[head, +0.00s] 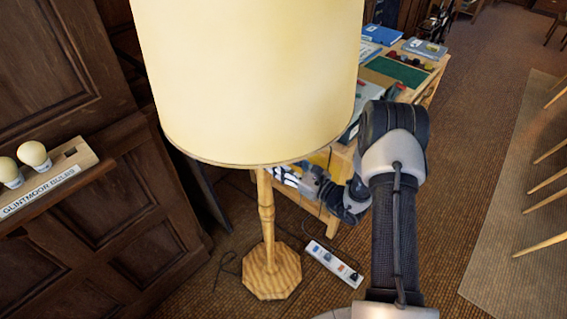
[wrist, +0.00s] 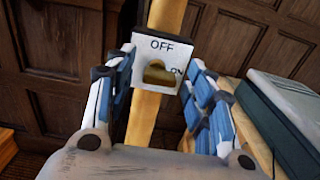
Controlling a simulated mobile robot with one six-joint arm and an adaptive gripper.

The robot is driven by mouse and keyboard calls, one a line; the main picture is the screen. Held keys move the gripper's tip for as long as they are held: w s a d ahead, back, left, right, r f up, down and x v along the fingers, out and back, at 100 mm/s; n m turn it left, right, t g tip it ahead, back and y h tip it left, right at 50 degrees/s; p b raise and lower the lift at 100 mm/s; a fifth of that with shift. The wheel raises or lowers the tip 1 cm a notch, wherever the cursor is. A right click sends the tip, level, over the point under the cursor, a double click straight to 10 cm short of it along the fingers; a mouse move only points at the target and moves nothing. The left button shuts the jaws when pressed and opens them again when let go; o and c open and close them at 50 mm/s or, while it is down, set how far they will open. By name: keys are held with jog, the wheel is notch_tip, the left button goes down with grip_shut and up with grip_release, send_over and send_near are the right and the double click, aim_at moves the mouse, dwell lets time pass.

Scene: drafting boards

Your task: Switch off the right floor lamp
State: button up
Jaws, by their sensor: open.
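The floor lamp has a large cream shade (head: 250,85), a turned wooden pole (head: 267,215) and an octagonal wooden base (head: 272,275) in the head view. The shade looks bright, but I cannot be sure it is lit. In the wrist view a white switch plate (wrist: 142,50) is on the pole, with OFF at the top. A brass toggle (wrist: 158,74) sits low on it beside a partly hidden ON. My gripper (wrist: 149,78) is open, its blue-padded fingers on either side of pole and plate. In the head view my gripper (head: 288,176) is partly hidden by the lamp.
A wooden table (head: 430,85) with books and a green mat stands behind the lamp. A power strip (head: 334,263) and cables lie on the floor by the base. Dark panelling and a ledge with bulbs (head: 34,154) are at left.

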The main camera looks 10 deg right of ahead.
jog(key=shift+r, duration=0.1)
grip_shut()
dwell(0.4)
